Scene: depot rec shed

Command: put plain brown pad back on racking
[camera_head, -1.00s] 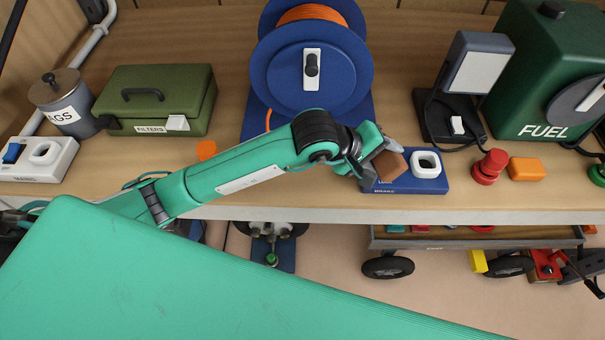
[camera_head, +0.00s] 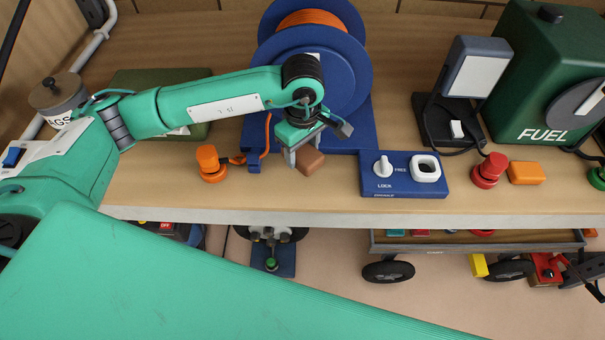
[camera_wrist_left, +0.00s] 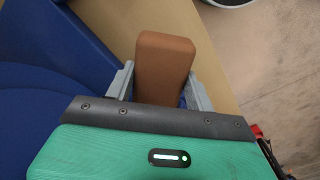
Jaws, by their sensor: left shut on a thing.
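The plain brown pad (camera_head: 311,161) is a small brown block. My left gripper (camera_head: 300,150) is shut on it and holds it over the wooden shelf of the racking (camera_head: 330,193), just in front of the blue reel. In the left wrist view the pad (camera_wrist_left: 165,62) sticks out between the two grey fingers of the left gripper (camera_wrist_left: 160,85), tilted a little. Whether the pad touches the shelf I cannot tell. My right gripper is in neither view.
A blue lock/free panel (camera_head: 403,190) with a knob, a red button (camera_head: 489,170) and an orange block (camera_head: 525,171) stand to the right. An orange knob (camera_head: 210,164) stands to the left. The blue cable reel (camera_head: 350,85) is behind. Bare shelf lies along the front edge.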

